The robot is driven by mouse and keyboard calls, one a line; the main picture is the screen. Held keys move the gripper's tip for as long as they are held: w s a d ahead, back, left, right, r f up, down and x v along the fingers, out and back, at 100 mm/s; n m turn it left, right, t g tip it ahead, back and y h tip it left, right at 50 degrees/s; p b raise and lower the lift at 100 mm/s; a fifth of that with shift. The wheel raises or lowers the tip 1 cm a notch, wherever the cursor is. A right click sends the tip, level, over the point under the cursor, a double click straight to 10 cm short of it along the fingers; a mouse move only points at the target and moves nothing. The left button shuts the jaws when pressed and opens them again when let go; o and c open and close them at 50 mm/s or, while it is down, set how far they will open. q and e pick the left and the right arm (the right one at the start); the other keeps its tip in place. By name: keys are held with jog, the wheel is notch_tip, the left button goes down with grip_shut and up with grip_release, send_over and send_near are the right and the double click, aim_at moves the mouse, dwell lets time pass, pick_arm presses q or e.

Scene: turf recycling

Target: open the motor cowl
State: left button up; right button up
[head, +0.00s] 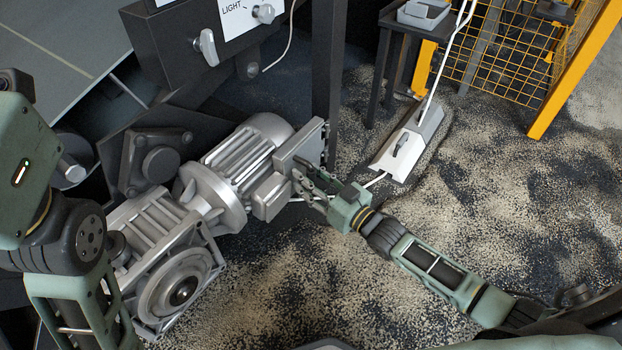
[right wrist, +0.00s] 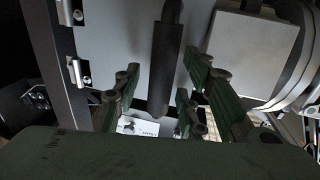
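The motor (head: 235,165) is a silver ribbed cylinder at centre left in the head view. A flat grey cover (head: 297,147), which looks like the motor cowl, stands at its right end. The cover also fills the upper part of the right wrist view (right wrist: 115,40). A dark bar handle (right wrist: 165,60) stands out from it there. My right gripper (head: 310,187) is at the cover's lower right edge; in the right wrist view its fingers (right wrist: 160,95) are apart on either side of the handle, with gaps visible. My left arm is at the left edge; its gripper is out of view.
A dark control box (head: 180,50) with a light switch hangs above the motor. A dark post (head: 328,70) stands close behind the cover. A silver gearbox (head: 165,270) sits lower left. Granule-strewn floor lies lower right.

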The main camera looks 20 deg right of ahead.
jog(key=shift+c, duration=0.4)
grip_shut()
jog(key=shift+s, duration=0.1)
